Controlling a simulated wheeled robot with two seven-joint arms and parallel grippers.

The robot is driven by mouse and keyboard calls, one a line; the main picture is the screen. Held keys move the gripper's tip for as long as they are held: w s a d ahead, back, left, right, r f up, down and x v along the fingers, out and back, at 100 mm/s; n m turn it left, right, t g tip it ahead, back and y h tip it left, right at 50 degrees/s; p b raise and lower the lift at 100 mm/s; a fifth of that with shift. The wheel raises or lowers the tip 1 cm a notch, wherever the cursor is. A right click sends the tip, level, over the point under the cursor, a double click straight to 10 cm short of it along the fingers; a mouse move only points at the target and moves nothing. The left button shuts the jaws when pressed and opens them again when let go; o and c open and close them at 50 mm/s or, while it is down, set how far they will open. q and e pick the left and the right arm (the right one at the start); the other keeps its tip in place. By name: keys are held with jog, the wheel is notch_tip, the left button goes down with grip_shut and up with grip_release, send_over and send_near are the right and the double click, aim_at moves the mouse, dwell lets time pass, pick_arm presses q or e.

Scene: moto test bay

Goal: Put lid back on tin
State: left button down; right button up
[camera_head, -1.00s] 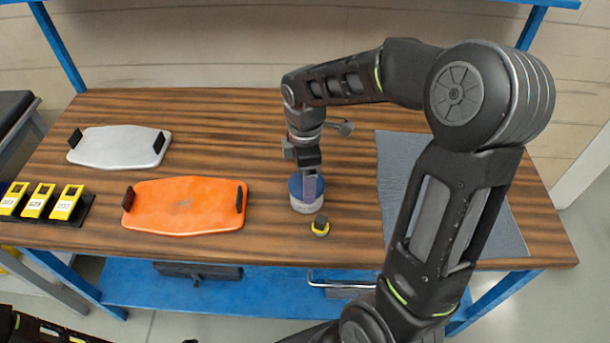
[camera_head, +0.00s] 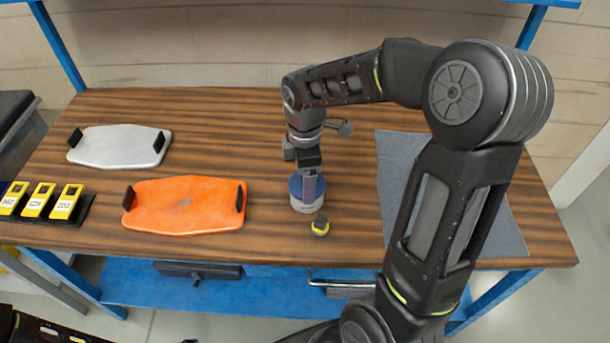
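A small pale tin (camera_head: 305,207) stands upright on the wooden workbench, right of centre. A blue lid (camera_head: 296,187) is at its top; I cannot tell whether it is fully seated. My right gripper (camera_head: 309,188) points straight down at the lid. One finger shows in front of the blue lid and the other is hidden, so its opening cannot be read. My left gripper is out of view; only a piece of my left arm shows at the bottom left corner.
A small yellow and black object (camera_head: 320,226) lies just in front of the tin. An orange tray (camera_head: 185,208) and a white tray (camera_head: 118,147) with black handles lie left. Yellow devices (camera_head: 40,200) stand at the left edge. A grey mat (camera_head: 395,160) lies right.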

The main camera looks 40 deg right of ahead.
dwell(0.8)
jog(key=o, duration=1.3)
jog(key=shift+r+p, duration=2.95)
jog(key=shift+r, duration=0.55)
jog(key=shift+c, duration=0.3)
grip_shut()
jog(key=shift+f, duration=0.2)
